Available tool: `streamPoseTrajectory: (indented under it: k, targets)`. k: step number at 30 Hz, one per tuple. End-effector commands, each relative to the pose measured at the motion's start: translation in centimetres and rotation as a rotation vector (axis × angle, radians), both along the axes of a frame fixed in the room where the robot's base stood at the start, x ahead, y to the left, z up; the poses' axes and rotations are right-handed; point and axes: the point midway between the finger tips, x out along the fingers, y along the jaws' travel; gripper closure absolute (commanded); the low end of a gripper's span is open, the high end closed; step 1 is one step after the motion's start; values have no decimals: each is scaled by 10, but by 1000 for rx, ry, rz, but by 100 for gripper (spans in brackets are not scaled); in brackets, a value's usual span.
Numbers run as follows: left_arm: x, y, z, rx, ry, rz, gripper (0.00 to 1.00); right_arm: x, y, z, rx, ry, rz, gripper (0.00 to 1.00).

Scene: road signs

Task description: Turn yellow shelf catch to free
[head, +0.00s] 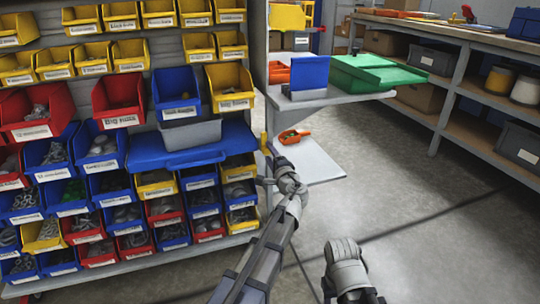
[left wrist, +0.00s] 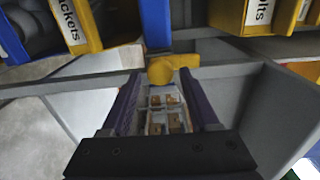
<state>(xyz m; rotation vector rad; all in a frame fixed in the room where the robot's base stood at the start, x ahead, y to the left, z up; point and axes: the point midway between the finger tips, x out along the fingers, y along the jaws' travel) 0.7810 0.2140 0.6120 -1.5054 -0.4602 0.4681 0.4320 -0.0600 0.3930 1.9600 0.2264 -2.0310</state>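The yellow catch (head: 264,142) is a small piece at the right edge of the bin rack, near the blue tray. In the left wrist view the yellow catch (left wrist: 172,69) sits on a grey rail, just at the fingertips. My left gripper (head: 263,168) reaches up to it from below. In the left wrist view the left gripper (left wrist: 160,74) has its two fingers apart, with the catch at the far end of the gap. I cannot tell whether a finger touches it. My right gripper (head: 343,250) hangs over the floor, away from the catch; its fingers are unclear.
Yellow, red and blue bins fill the rack on the left, and a blue tray (head: 190,147) sticks out from it. A shelf at the right of the rack carries a green case (head: 376,74) and an orange scoop (head: 294,137) lies lower. The floor (head: 400,215) at right is clear.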

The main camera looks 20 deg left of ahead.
Motion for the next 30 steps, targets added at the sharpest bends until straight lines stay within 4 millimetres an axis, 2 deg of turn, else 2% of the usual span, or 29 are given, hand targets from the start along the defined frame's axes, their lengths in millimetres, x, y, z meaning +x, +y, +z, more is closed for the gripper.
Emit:
streamPoseTrajectory:
  k: [10, 21, 30]
  targets:
    - [-2, -1, 0, 0, 0, 0, 30, 0, 0, 0, 0, 0, 0, 50]
    - [-49, -32, 0, 0, 0, -2, 30, 0, 0, 0, 0, 0, 0, 50]
    - [-65, -44, 0, 0, 0, 0, 30, 0, 0, 0, 0, 0, 0, 50]
